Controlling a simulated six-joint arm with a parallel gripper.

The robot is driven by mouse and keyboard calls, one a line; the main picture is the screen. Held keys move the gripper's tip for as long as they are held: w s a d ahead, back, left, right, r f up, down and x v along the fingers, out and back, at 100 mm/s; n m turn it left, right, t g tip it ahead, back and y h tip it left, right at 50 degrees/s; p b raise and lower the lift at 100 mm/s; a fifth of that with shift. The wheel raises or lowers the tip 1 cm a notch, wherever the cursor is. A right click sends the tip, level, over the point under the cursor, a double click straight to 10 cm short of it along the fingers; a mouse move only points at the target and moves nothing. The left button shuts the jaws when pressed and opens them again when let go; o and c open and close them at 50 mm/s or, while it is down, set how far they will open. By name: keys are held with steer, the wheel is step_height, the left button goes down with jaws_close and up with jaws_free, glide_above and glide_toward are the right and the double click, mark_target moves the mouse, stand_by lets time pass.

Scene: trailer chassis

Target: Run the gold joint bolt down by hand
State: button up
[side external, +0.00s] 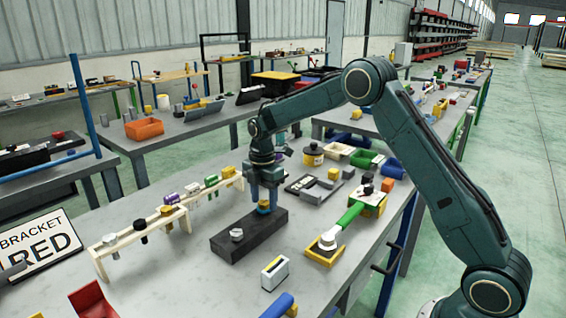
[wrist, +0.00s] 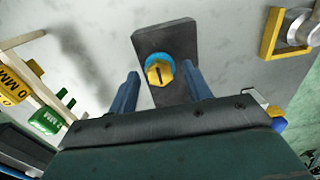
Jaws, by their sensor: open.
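The gold joint bolt (wrist: 159,72) shows in the wrist view as a hex head with a dark line across it, over a blue ring (wrist: 153,58). It is in the dark block (wrist: 170,36), and in the side view it shows low between my fingers (side external: 263,206). My gripper (wrist: 160,86) is open, with one blue finger on each side of the bolt and gaps between. In the side view my gripper (side external: 264,197) points down over the far end of the dark block (side external: 248,236). How far the bolt is seated I cannot tell.
A silver bolt (side external: 236,235) stands on the block's near end. A wooden rack (side external: 140,232) with several coloured pieces stands to the left.

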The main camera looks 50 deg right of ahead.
steer(key=c, duration=1)
